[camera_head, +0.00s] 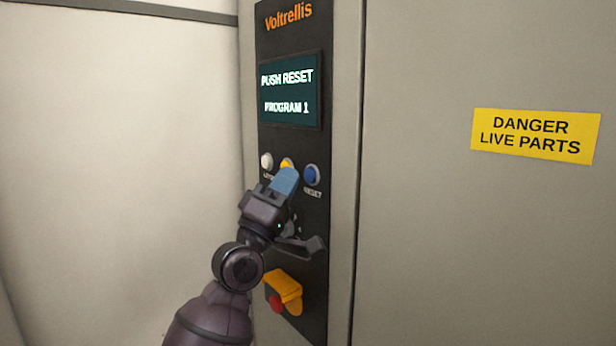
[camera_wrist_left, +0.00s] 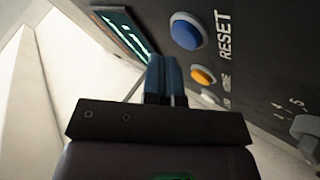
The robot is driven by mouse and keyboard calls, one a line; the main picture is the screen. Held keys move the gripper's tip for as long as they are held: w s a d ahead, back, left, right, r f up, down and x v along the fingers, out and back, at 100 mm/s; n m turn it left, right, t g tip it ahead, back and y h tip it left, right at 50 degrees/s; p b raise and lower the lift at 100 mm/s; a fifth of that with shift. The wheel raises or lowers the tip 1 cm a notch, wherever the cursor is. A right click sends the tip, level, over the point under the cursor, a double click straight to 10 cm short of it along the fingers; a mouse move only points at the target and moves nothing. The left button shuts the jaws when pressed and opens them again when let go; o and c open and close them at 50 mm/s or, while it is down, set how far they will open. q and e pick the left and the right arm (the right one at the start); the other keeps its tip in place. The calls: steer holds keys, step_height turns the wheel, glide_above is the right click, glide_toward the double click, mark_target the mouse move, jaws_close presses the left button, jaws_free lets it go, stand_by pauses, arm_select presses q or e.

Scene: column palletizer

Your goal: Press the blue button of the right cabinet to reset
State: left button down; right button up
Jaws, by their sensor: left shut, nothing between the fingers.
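The blue button (camera_head: 311,174) labelled RESET sits at the right of a row of three on the black control panel (camera_head: 320,230) of the cabinet. It also shows in the left wrist view (camera_wrist_left: 187,31), uncovered. My left gripper (camera_head: 287,178) is shut and empty, its blue fingertips just left of the blue button and partly over the yellow button (camera_head: 287,162). In the left wrist view the fingertips (camera_wrist_left: 164,62) are apart from the blue button in the picture; the gap to the panel is hard to judge. My right gripper is not in view.
A screen (camera_head: 289,90) above the buttons reads PUSH RESET, PROGRAM 1. A white button (camera_head: 266,160) is at the row's left. Below are a dark knob or handle (camera_head: 308,247) and a red button (camera_head: 277,302) with a yellow guard (camera_head: 287,287). A yellow danger sign (camera_head: 535,136) is at right.

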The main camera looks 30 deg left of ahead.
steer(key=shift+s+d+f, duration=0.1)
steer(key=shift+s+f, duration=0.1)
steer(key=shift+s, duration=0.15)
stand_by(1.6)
arm_select(q)
steer(key=shift+w, duration=0.25)
steer(key=shift+w+d, duration=0.2)
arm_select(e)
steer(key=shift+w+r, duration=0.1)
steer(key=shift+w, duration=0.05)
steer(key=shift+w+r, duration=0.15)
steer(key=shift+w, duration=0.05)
arm_select(q)
steer(key=shift+w+d, duration=0.1)
steer(key=shift+w, duration=0.25)
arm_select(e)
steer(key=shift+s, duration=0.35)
arm_select(q)
steer(key=shift+s, duration=0.15)
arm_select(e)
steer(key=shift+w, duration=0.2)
arm_select(q)
steer(key=shift+s+a+p, duration=0.3)
steer(key=shift+s, duration=0.3)
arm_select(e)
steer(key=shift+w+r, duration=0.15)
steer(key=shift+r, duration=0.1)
